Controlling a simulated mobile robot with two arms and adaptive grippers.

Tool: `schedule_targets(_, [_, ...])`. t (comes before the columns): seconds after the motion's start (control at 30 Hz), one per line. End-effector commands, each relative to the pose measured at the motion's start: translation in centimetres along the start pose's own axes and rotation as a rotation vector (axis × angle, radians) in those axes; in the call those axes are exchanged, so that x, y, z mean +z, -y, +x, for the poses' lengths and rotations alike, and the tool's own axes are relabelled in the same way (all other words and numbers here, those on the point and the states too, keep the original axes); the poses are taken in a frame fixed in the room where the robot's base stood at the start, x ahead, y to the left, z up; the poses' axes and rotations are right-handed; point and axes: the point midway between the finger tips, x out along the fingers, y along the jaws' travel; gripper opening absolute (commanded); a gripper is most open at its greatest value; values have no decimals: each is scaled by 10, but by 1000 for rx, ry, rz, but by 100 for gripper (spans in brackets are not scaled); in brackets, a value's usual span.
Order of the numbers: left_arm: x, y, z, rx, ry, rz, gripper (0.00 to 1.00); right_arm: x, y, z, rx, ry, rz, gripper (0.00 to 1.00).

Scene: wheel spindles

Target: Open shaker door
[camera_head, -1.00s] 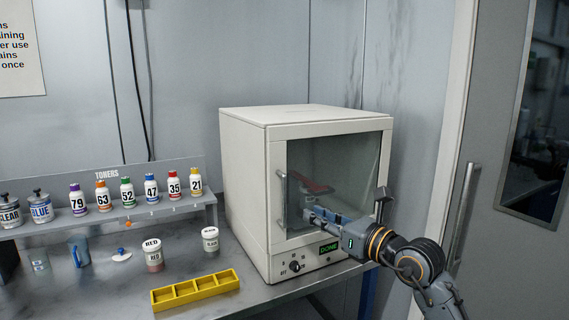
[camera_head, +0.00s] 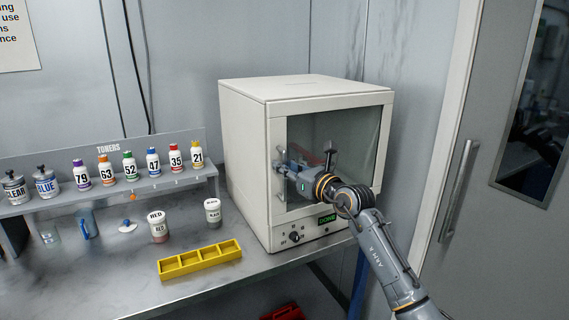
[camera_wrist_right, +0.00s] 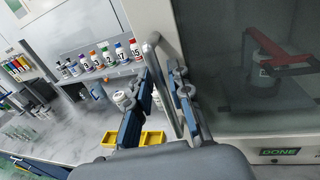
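The shaker is a white box with a dark glass door (camera_head: 350,135), which is closed. The door's vertical metal handle (camera_head: 281,190) is at the door's left edge; in the right wrist view the handle (camera_wrist_right: 167,75) runs between my fingers. My right gripper (camera_head: 284,166) is at the handle, in front of the glass. In the wrist view the right gripper (camera_wrist_right: 160,103) is open, with a blue-padded finger on either side of the handle and a visible gap. A can under a red clamp (camera_wrist_right: 265,68) shows dimly behind the glass. My left gripper is not in view.
A green DONE display (camera_head: 327,219) and a knob (camera_head: 294,237) sit below the door. A yellow divided tray (camera_head: 200,260), a red-labelled cup (camera_head: 158,226) and a black-labelled cup (camera_head: 213,212) stand on the bench left of the shaker. A toner shelf (camera_head: 110,191) is farther left.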

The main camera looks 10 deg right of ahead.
Motion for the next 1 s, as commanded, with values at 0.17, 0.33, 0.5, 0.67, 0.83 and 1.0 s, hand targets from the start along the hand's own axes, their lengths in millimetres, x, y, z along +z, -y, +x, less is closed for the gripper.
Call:
schedule_targets(0.17, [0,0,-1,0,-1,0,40,0,0,5,-1,0,-1,20])
schedule_targets(0.33, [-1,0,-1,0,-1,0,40,0,0,5,0,0,-1,20])
schedule_targets(0.5, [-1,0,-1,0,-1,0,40,0,0,5,0,0,-1,0])
schedule_targets(0.67, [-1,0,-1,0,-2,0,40,0,0,5,0,0,-1,0])
schedule_targets(0.83, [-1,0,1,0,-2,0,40,-1,0,3,3,0,-1,0])
schedule_targets(1.0, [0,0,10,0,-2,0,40,-4,0,-10,33,0,-3,0])
